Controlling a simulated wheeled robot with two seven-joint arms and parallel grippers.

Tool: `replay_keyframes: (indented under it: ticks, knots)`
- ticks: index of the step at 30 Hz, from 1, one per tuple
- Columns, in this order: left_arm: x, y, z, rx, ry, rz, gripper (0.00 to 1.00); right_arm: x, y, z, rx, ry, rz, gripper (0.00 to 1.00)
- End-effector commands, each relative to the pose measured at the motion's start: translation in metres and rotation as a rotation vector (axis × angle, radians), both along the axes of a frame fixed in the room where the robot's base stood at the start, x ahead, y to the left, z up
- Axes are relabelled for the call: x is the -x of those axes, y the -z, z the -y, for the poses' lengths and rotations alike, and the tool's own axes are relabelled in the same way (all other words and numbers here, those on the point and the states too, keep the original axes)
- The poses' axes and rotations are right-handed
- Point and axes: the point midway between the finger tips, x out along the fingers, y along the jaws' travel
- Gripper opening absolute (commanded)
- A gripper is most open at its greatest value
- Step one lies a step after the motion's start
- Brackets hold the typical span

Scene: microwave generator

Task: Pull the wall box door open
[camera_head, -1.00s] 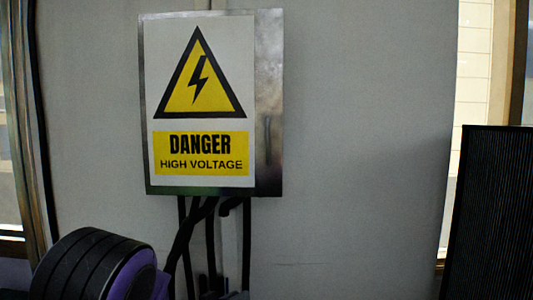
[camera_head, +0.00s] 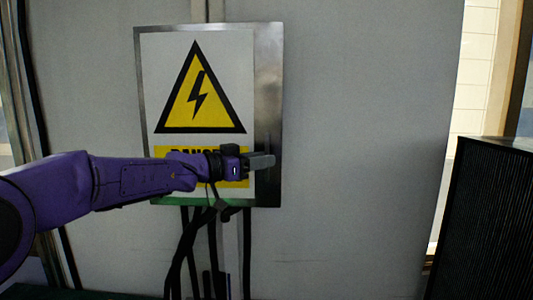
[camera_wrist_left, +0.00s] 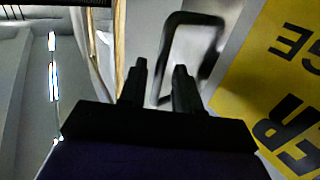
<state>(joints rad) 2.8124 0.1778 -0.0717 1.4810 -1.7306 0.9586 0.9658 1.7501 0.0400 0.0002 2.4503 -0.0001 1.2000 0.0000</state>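The wall box (camera_head: 268,60) hangs on the grey wall, its door shut and bearing a yellow high-voltage triangle and a partly hidden danger label. My left gripper (camera_head: 262,161) is in front of the door's right metal edge, over the handle area, and hides most of the handle in the head view. In the left wrist view a dark loop-shaped handle (camera_wrist_left: 167,50) lies just ahead of my left gripper (camera_wrist_left: 160,75). Its two fingers are apart, with no clear grip on the handle. My right gripper is not in view.
Several black cables (camera_head: 188,240) hang below the box. A dark ribbed panel (camera_head: 485,220) stands at the right. The wall (camera_head: 360,130) right of the box is clear.

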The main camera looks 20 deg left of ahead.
Motion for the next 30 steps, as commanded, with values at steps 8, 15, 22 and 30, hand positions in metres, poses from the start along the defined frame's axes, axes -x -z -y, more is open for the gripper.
replay_keyframes:
  ticks: [8,15,22,30]
  knots:
    - [-0.015,0.001,0.013,0.002,0.000,-0.001,0.33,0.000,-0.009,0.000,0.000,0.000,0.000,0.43]
    - [-0.015,0.001,0.013,0.001,0.000,-0.001,0.10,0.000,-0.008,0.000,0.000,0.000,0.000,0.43]
    - [-0.015,0.001,0.013,0.001,0.002,-0.001,0.00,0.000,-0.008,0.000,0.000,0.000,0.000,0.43]
    - [-0.016,0.002,0.020,0.000,0.046,-0.001,0.00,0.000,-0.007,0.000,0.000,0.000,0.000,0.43]
